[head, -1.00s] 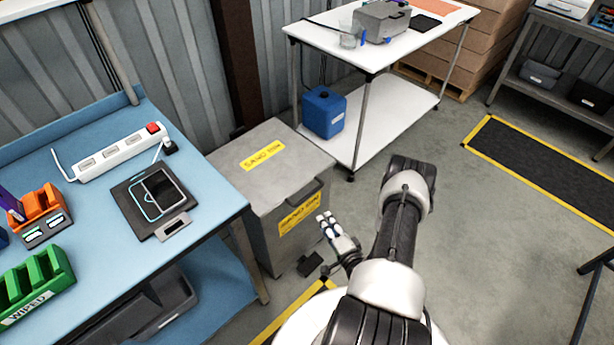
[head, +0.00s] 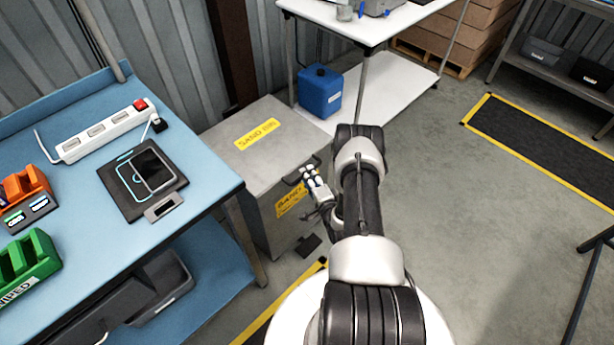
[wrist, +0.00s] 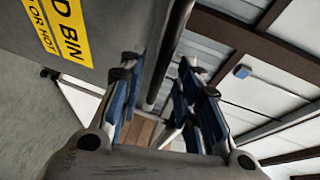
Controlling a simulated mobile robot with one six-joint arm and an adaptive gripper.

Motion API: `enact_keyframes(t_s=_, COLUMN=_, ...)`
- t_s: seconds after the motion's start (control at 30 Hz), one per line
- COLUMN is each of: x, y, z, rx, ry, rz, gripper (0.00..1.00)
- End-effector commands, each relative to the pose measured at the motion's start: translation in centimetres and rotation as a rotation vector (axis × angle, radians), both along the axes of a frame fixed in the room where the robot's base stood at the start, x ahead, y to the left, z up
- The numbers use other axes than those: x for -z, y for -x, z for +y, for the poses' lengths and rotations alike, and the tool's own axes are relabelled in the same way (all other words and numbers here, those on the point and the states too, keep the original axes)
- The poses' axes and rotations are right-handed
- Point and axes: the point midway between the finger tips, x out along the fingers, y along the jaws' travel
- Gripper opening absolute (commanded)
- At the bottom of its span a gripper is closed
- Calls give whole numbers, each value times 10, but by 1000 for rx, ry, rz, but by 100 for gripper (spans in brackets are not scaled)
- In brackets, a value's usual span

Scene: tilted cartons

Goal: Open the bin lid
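The grey sand bin (head: 262,140) stands on the floor with its lid lying flat and closed. A yellow "SAND BIN" label is on the lid and another is on the front. The lid's dark handle (wrist: 168,55) runs between the fingers in the wrist view; in the head view my gripper partly hides it. My gripper (head: 312,172) is at the bin's upper front edge. In the wrist view my gripper (wrist: 163,95) is open, its blue-padded fingers apart on either side of the handle, with visible gaps; contact cannot be told.
A blue workbench (head: 90,215) with a power strip and trays stands close at the bin's left. A white table (head: 375,24) with a blue jerrycan (head: 320,92) on its lower shelf is behind right. A dark pedal (head: 308,243) sits at the bin's foot.

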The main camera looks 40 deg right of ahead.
Motion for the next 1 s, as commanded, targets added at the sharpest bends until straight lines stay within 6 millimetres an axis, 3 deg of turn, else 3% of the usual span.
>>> enact_keyframes(t_s=0.2, x=5, y=-22, z=-7, rx=0, ry=1, rz=-1, gripper=31)
enact_keyframes(t_s=0.57, x=5, y=-25, z=-9, rx=1, ry=0, rz=1, gripper=30)
enact_keyframes(t_s=1.0, x=5, y=-25, z=-9, rx=0, ry=0, rz=1, gripper=1)
